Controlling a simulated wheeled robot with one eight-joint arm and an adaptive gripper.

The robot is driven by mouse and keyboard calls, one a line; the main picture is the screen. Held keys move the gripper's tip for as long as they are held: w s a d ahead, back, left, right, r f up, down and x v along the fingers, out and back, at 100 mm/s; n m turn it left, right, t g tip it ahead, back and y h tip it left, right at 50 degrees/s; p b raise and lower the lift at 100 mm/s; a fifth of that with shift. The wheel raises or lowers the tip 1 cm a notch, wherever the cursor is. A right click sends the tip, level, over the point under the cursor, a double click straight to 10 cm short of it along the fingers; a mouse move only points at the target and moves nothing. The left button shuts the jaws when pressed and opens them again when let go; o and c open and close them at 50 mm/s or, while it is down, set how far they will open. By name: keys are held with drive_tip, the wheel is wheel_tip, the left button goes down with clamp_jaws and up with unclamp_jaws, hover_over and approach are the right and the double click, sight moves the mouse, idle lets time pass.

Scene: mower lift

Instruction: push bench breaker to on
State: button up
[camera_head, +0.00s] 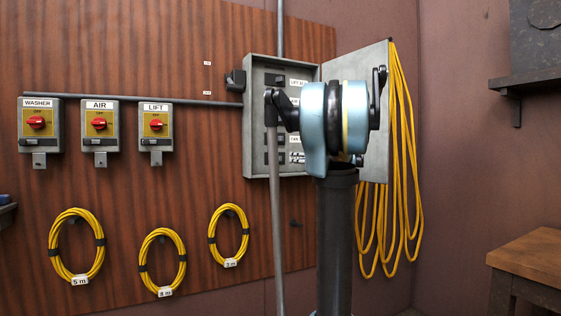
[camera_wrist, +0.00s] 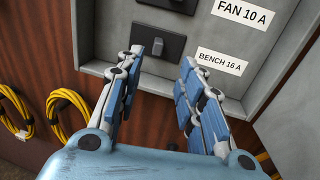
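The bench breaker (camera_wrist: 163,50) is a black square switch with a raised toggle, at the bottom of the grey breaker box, beside the label "BENCH 16 A" (camera_wrist: 221,63). I cannot tell its on or off position. My gripper (camera_wrist: 161,60) is open and empty, its two blue-padded fingers spread on either side of the breaker in the wrist view. The fingertips look close to it, but contact is not clear. In the head view, the breaker box (camera_head: 258,68) is partly hidden by my arm, and I cannot make out the fingers.
The fan breaker (camera_wrist: 172,4) is just above, by its "FAN 10 A" label. The box door (camera_head: 372,165) stands open on the right, with yellow cable (camera_head: 404,180) hanging beside it. Red-knobbed switch boxes (camera_head: 100,124) and cable coils (camera_head: 77,245) are left. A wooden table (camera_head: 530,258) stands right.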

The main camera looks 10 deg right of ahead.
sight(278, 158)
drive_tip(key=x, duration=1.2)
drive_tip(key=shift+w+a, duration=0.2)
drive_tip(key=shift+a, duration=0.05)
